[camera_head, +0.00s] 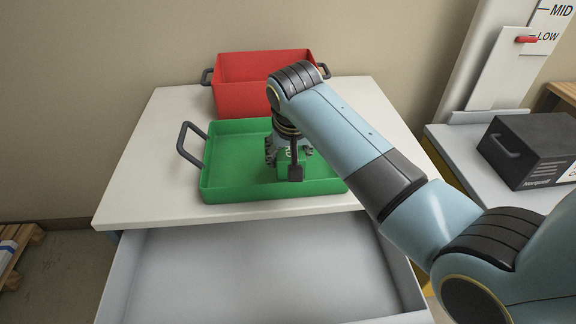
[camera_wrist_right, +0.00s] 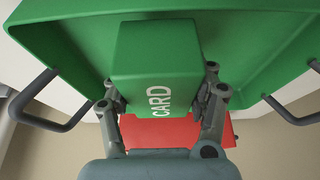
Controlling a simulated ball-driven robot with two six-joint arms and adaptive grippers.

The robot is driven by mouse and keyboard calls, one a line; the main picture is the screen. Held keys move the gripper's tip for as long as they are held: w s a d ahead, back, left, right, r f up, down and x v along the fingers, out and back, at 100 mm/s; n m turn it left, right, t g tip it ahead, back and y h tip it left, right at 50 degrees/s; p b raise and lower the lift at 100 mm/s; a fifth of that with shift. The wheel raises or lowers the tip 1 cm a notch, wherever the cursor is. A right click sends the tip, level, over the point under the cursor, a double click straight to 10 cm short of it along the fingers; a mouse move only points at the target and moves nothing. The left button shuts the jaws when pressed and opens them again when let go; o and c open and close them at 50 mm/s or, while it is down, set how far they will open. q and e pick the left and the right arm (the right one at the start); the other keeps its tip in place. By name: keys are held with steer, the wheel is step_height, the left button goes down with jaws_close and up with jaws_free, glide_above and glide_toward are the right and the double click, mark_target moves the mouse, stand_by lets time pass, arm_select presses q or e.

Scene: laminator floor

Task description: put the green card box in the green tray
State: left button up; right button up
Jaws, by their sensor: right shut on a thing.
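The green card box (camera_wrist_right: 152,60), marked CARD in white, is between the fingers of my right gripper (camera_wrist_right: 163,98) in the right wrist view. The green tray (camera_head: 226,186) stands on the white table in the head view, with a dark handle on its left. My right gripper (camera_head: 289,165) is over the tray, shut on the box, which is mostly hidden by the gripper there. The tray (camera_wrist_right: 262,62) is also behind the box in the wrist view. I cannot tell whether the box touches the tray floor. My left gripper is not in view.
A red bin (camera_head: 238,85) with dark handles stands behind the tray. An open grey drawer (camera_head: 260,265) is below the table front. A black box (camera_head: 530,150) stands on a side surface at right. The white tabletop (camera_head: 150,160) left of the tray is clear.

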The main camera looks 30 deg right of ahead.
mark_target(290, 154)
steer(key=shift+f, duration=2.05)
steer(key=shift+f, duration=0.1)
steer(key=o, duration=1.4)
steer(key=shift+c, duration=0.2)
steer(key=shift+s+a+r, duration=0.1)
steer(key=shift+r, duration=0.3)
steer(key=p+v, duration=0.1)
steer(key=v, duration=1)
steer(key=shift+s+r, duration=0.15)
